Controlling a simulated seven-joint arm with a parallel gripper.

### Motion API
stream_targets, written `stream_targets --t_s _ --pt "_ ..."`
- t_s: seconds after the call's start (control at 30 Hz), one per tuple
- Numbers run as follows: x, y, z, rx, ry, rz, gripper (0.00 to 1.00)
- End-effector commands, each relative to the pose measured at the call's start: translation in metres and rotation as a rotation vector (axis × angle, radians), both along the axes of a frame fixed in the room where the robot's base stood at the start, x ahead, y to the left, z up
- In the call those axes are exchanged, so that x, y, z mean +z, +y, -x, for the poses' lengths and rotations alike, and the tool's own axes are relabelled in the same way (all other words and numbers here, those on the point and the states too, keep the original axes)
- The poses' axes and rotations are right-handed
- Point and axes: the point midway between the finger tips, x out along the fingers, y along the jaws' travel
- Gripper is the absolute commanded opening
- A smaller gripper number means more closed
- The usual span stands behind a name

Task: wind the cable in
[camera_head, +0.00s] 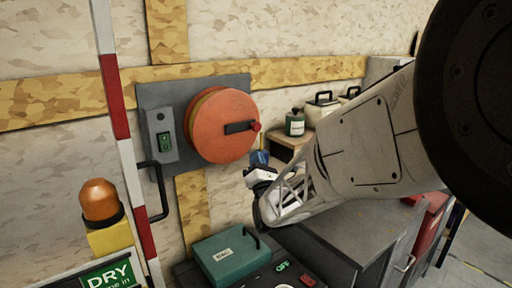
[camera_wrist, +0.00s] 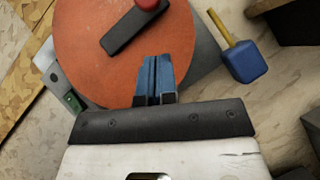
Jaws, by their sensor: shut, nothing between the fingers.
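An orange cable reel (camera_head: 218,100) is mounted on a grey wall plate (camera_head: 150,97). Its dark crank arm (camera_head: 238,128) points right and ends in a red knob (camera_head: 255,126). In the wrist view, the reel (camera_wrist: 90,70) fills the upper left, with the crank arm (camera_wrist: 130,30) and knob (camera_wrist: 148,4) at the top. A blue block on a yellow strip, perhaps the cable's plug (camera_wrist: 246,62), shows right of the reel. My gripper (camera_head: 260,158) is below and right of the knob, apart from it. Its blue fingers (camera_wrist: 155,75) are shut and empty, in front of the reel's lower edge.
A green switch (camera_head: 165,142) sits left of the reel. A dark handle (camera_head: 155,190), a striped pole (camera_head: 122,110) and an orange beacon (camera_head: 99,200) stand at left. A teal box (camera_head: 232,258) is below. A bottle (camera_head: 295,123) stands on a shelf behind my arm.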

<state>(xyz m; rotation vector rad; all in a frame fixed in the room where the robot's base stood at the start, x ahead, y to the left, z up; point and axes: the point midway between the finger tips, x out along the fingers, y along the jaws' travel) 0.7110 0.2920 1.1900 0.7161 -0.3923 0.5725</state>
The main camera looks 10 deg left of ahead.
Motion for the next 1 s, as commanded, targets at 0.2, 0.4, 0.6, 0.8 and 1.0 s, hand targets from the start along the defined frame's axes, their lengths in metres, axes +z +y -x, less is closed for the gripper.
stream_targets --t_s 0.2,0.4,0.6,0.8,1.0 --pt "-0.021 -0.014 0.028 0.000 0.003 0.001 0.00" --pt "-0.033 -0.023 0.045 0.000 0.001 0.000 0.00" --pt "-0.040 -0.026 0.052 -0.001 0.004 0.001 0.00" --pt "-0.040 -0.027 0.053 0.000 0.003 0.002 0.00" --pt "-0.040 -0.027 0.053 0.001 0.006 0.000 0.00"
